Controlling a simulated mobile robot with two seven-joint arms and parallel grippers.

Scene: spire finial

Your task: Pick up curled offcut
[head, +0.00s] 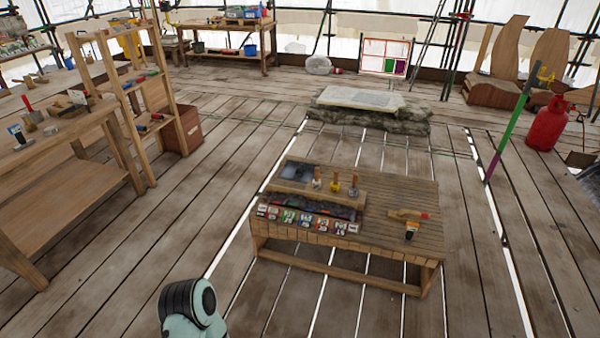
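I cannot pick out a curled offcut for certain in the head view. A low slatted wooden bench (385,240) stands in the middle of the floor. On its back left lies a dark grey flat piece (299,172), too small to tell if it is curled. A pale green and black link of my own arm shows at the bottom edge, left of centre. Neither of my grippers is in view.
The low bench carries several small wooden-handled tools (335,183) and a row of coloured labels (290,217). A workbench (80,125) and shelf rack (125,80) stand left. A red gas cylinder (547,125) stands right. Floor around the low bench is mostly clear.

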